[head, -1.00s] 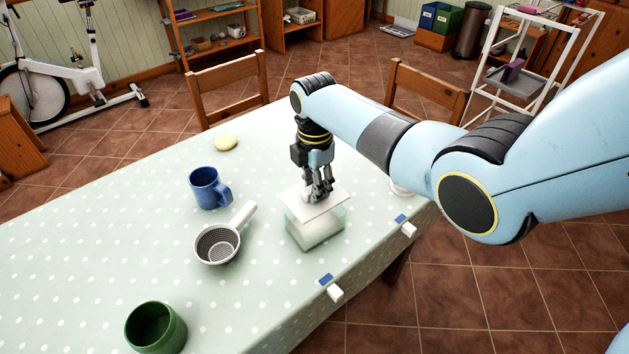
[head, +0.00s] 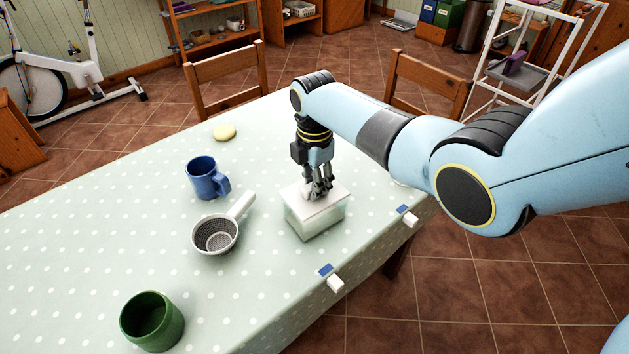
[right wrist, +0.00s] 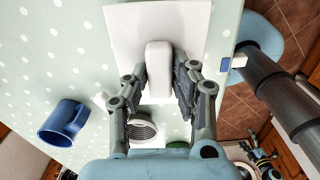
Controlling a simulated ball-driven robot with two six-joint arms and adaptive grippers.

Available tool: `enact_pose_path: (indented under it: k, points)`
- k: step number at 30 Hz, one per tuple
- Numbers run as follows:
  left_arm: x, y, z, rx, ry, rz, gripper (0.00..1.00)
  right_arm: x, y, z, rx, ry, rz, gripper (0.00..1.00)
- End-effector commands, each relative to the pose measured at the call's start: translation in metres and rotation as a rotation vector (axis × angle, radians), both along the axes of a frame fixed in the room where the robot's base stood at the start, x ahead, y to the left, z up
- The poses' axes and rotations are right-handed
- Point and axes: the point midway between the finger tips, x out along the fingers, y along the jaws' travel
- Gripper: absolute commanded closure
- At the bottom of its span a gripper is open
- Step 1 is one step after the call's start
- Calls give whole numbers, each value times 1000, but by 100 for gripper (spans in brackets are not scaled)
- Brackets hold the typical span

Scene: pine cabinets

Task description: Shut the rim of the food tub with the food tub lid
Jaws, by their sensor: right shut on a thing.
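The food tub (head: 318,226) is a clear, pale box standing on the spotted tablecloth, near the table's right edge. The white, flat food tub lid (head: 318,205) lies level over the tub's rim. In the head view its edges look lined up with the tub; whether it is pressed fully down I cannot tell. My right gripper (head: 319,192) points straight down from above and is shut on the lid's raised handle. The right wrist view shows the fingers on both sides of the handle (right wrist: 158,68) and the lid plate (right wrist: 190,22) beyond.
A grey strainer (head: 216,234) and a blue mug (head: 203,179) stand left of the tub. Tablecloth clips (head: 333,279) sit on the right edge. Chairs stand behind.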

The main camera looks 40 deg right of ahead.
Motion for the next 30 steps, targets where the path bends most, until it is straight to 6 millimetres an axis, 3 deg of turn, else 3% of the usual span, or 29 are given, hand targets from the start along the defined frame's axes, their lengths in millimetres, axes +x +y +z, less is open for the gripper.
enact_pose_path:
  k: [26,27,30]
  points:
    - [0,0,-15,0,0,0,0,0,0,-20,0,1,0,100]
    - [0,0,-15,0,0,0,0,0,0,-20,0,1,0,74]
    - [0,0,-14,0,0,0,0,0,0,-19,0,0,0,61]
